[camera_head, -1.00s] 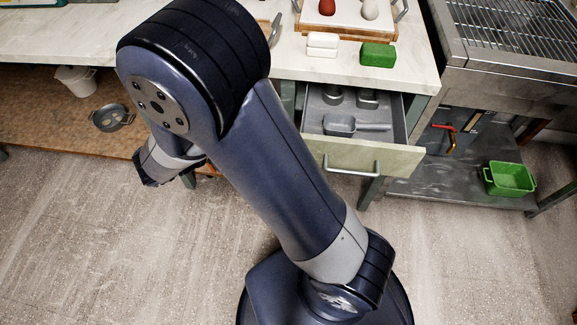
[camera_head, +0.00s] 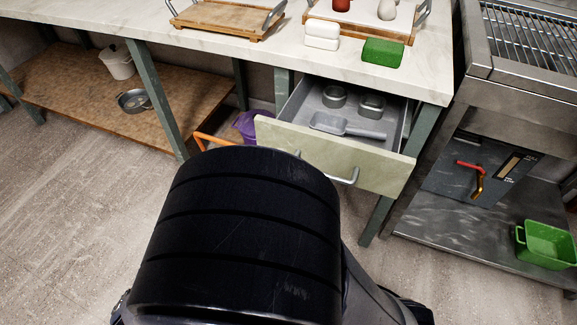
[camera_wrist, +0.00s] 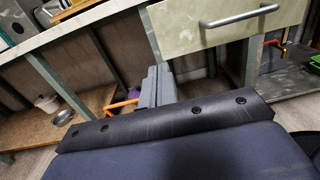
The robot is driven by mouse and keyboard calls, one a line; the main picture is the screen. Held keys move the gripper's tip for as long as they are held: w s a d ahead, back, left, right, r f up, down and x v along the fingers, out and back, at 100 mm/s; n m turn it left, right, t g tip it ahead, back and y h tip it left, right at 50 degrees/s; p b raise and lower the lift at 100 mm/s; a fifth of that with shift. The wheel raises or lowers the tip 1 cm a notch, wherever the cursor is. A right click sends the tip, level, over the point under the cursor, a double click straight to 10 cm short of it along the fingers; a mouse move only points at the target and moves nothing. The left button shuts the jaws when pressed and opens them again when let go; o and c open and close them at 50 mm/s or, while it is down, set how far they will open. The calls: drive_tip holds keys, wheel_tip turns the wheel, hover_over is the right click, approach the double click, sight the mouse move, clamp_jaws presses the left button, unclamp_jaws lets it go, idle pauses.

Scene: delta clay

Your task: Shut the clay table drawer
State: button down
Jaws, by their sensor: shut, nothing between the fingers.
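The clay table drawer (camera_head: 285,135) stands open under the white table top, with a pale green front and a grey bar handle (camera_head: 345,181) partly hidden behind my arm in the head view. The drawer front also shows at the top of the wrist view (camera_wrist: 182,34), with its handle (camera_wrist: 238,18). In the drawer lie a grey scoop (camera_head: 335,125) and two small metal tins (camera_head: 372,102). My gripper (camera_wrist: 158,72) is shut and empty; in the wrist view its tips appear just below the left part of the drawer front. I cannot tell whether they touch. My arm hides the gripper in the head view.
Green block (camera_head: 383,52), white blocks (camera_head: 322,34) and a wooden tray (camera_head: 228,20) sit on the table top. A purple bucket (camera_head: 252,125) and orange bar (camera_head: 205,138) are left of the drawer. A metal stand (camera_head: 480,185) with a green bin (camera_head: 547,245) is at right.

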drive_tip(key=b+x, duration=0.5)
drive_tip(key=x, duration=0.8)
drive_tip(key=shift+w+d+r, duration=0.1)
drive_tip(key=shift+w, duration=0.1)
drive_tip(key=p+x, duration=0.2)
drive_tip(key=x, duration=1.2)
drive_tip(key=shift+w+p, duration=0.3)
drive_tip(key=shift+w, duration=0.1)
drive_tip(key=shift+s, duration=0.15)
